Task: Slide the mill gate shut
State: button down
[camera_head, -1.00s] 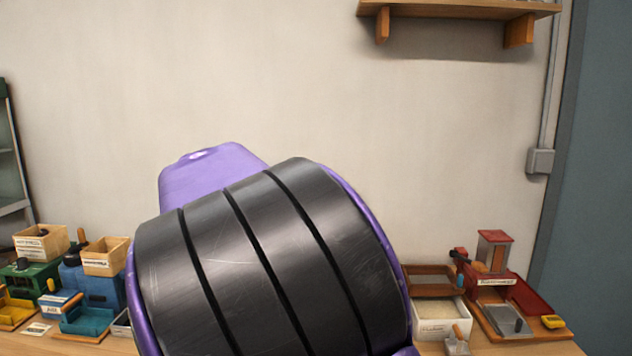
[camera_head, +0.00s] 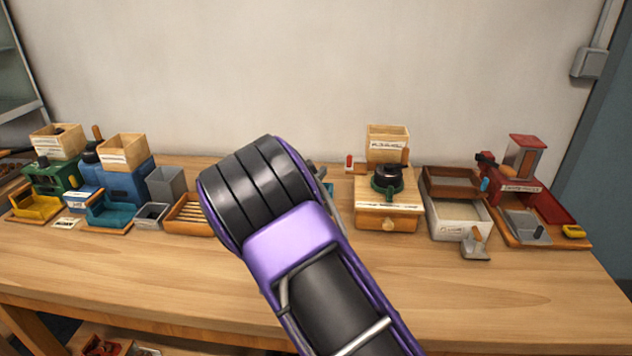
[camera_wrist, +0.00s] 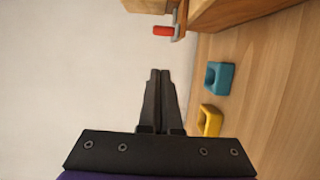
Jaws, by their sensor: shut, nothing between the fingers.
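The wooden mill (camera_head: 405,213) stands on the bench right of my arm, with a labelled hopper (camera_head: 388,153) at its back and a dark crank top. A small red-tipped piece (camera_head: 349,160) shows at the mill's left side; it looks like the gate's handle. In the wrist view the red handle (camera_wrist: 162,30) sits on a metal tab beside the wooden body (camera_wrist: 225,12). How far the gate is out I cannot tell. My gripper (camera_wrist: 160,72) is shut and empty, its tips apart from the handle. My arm mostly hides it in the head view.
A teal block (camera_wrist: 219,78) and a yellow block (camera_wrist: 210,120) lie on the bench near my gripper. A tray box (camera_head: 460,218) and a red mill (camera_head: 520,165) stand right, blue (camera_head: 125,185) and green machines left. The bench front is clear.

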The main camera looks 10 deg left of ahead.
jog(key=w+d, duration=0.4)
jog(key=w, duration=0.1)
jog(key=shift+w+d, duration=0.15)
jog(key=shift+d, duration=0.2)
jog(key=d+b, duration=0.2)
jog(key=d, duration=0.1)
jog(key=shift+d, duration=0.2)
jog(key=shift+a+b, duration=0.15)
jog(key=shift+b, duration=0.15)
